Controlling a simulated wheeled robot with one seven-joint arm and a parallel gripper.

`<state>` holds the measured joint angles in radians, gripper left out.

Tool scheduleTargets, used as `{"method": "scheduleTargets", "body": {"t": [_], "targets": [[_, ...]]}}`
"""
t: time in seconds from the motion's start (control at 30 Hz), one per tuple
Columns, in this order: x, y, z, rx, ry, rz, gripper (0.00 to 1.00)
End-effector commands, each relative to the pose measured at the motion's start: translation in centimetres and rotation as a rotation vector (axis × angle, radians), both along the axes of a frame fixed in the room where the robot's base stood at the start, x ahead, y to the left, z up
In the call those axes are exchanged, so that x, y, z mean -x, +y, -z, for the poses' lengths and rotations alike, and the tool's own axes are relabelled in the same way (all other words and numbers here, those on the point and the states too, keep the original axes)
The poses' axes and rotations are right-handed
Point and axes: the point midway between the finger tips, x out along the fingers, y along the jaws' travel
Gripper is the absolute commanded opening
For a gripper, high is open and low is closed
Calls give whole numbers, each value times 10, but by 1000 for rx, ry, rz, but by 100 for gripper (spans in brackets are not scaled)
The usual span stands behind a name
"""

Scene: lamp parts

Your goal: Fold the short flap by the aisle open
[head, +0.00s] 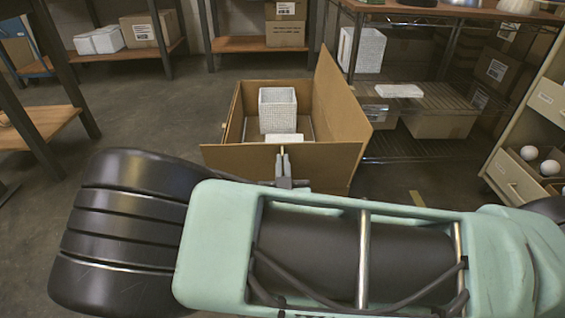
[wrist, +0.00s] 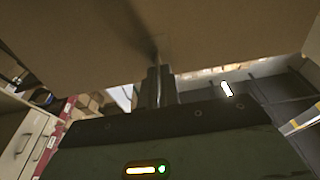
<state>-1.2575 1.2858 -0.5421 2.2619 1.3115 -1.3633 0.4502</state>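An open cardboard box (head: 227,158) stands on the floor ahead of me in the head view. Its near short flap or panel (head: 330,158) faces me; my arm hides its lower part, and I cannot tell where flap ends and wall begins. My gripper (head: 281,152) is at the upper edge of this panel, near its middle, with fingers close together. In the wrist view a brown cardboard surface (wrist: 90,40) fills the top. My gripper's fingertips (wrist: 159,68) reach up to it, with a dark shadow there; contact is not certain. No cardboard shows between the fingers.
The box's long right flap (head: 340,100) stands up. A wire shelf (head: 440,97) is to the right, and a drawer cabinet (head: 520,170) farther right. Floor is clear at left.

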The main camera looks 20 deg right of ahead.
Motion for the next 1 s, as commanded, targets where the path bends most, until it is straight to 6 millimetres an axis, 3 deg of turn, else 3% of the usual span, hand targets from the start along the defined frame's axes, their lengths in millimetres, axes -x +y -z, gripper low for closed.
{"method": "scheduleTargets", "body": {"t": [0.53, 0.6, 0.63, 1.0], "targets": [[3, 1, 4, 6, -15, 1, 0], [3, 1, 4, 5, -14, 1, 24], [3, 1, 4, 6, -15, 1, 26], [9, 3, 4, 6, -17, -1, 26]]}}
